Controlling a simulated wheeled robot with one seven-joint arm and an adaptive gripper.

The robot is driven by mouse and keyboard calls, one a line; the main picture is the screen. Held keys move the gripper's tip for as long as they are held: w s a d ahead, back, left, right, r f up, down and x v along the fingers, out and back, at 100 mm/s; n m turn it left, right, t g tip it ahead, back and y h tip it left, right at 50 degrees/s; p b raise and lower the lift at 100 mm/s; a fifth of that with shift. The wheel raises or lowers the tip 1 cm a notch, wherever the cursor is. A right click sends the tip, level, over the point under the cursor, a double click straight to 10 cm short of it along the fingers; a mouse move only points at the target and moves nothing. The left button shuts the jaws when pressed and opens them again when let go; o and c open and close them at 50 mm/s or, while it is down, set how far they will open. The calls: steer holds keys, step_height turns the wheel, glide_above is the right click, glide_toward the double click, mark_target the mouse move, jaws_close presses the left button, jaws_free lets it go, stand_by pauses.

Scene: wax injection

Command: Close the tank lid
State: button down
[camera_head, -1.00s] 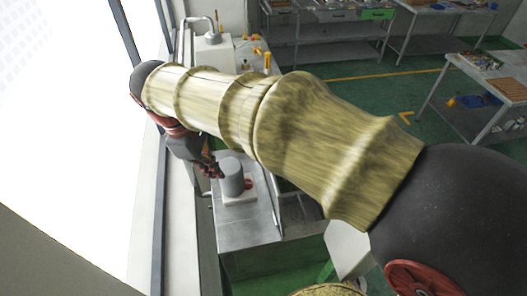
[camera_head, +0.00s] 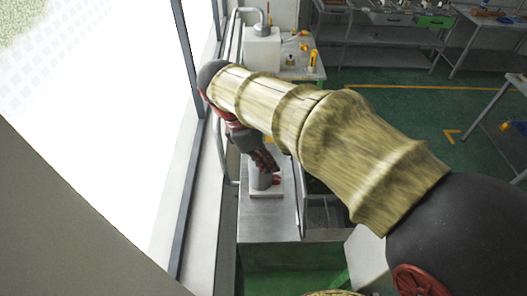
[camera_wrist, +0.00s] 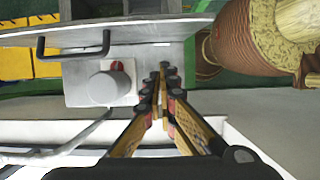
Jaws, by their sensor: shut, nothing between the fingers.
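The tank (camera_head: 262,182) is a small grey cylinder on a white square base (camera_head: 268,194), standing on a metal bench. It also shows in the wrist view (camera_wrist: 104,90), with a red part behind it. I cannot tell the lid apart from the tank body or see whether it is closed. My gripper (camera_head: 272,167) is shut and empty, and it covers part of the tank's top in the head view. In the wrist view, the fingertips of my gripper (camera_wrist: 162,72) are just right of the tank, with a narrow gap.
The metal bench (camera_head: 262,222) stands beside the window wall (camera_head: 205,215). A white box (camera_head: 262,48) with a pipe and yellow items stand behind. A dark handle (camera_wrist: 72,52) shows in the wrist view.

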steer(key=shift+d+f+p, duration=0.2)
steer(key=shift+d+f, duration=0.1)
steer(key=shift+d, duration=0.5)
steer(key=shift+d+f+p, duration=0.15)
steer(key=shift+d+f, duration=0.2)
steer(key=shift+d, duration=0.45)
steer(key=shift+d+f+p, duration=0.2)
steer(key=shift+d+f, duration=0.1)
steer(key=shift+d, duration=0.5)
